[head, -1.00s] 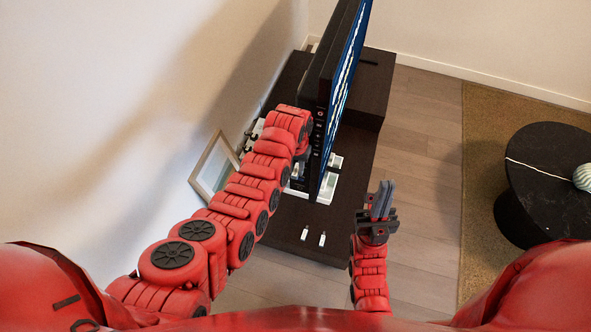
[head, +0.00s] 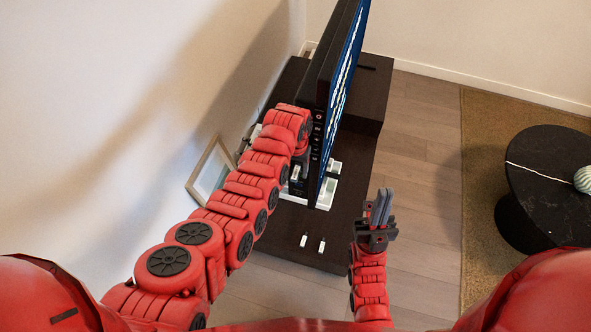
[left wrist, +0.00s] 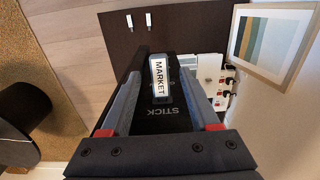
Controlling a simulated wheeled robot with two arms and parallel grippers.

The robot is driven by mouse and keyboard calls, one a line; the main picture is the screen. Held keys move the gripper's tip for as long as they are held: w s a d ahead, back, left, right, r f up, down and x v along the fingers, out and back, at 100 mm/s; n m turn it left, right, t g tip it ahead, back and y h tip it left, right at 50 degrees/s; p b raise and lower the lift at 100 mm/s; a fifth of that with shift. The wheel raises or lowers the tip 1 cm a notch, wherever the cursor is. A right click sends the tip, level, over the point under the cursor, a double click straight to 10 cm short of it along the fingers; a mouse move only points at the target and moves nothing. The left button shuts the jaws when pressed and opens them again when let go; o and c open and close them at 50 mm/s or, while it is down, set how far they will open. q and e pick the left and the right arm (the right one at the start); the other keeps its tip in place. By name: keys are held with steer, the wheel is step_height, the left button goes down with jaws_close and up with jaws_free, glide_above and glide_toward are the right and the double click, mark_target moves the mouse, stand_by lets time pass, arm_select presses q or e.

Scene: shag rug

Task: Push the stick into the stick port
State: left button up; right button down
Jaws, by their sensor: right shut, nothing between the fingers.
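A white stick marked "MARKET" (left wrist: 161,79) shows in the left wrist view against the black edge panel of the television (left wrist: 152,124). The word "STICK" is printed on the panel beside the stick's near end, marking the stick port; the opening itself is hidden. How deep the stick sits I cannot tell. My left gripper (left wrist: 158,76) is open, its fingers either side of the panel and apart from the stick. In the head view my left gripper (head: 299,168) is mostly hidden by its arm at the television. My right gripper (head: 380,206) is shut and empty, right of the stand.
The television (head: 342,95) stands on a dark stand (head: 345,215). Two small white sticks (head: 303,241) (head: 322,246) lie at its near end. A framed picture (head: 211,170) leans by the wall. A round black table (head: 548,195) stands on the rug at right. Floor between is clear.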

arm_select(q)
steer(key=shift+r, duration=0.15)
step_height(320, 180, up, 8)
steer(key=b, duration=0.2)
step_height(320, 180, up, 9)
steer(key=p, duration=0.6)
glide_above(296, 173)
steer(key=shift+a+r, duration=0.1)
steer(key=shift+r, duration=0.05)
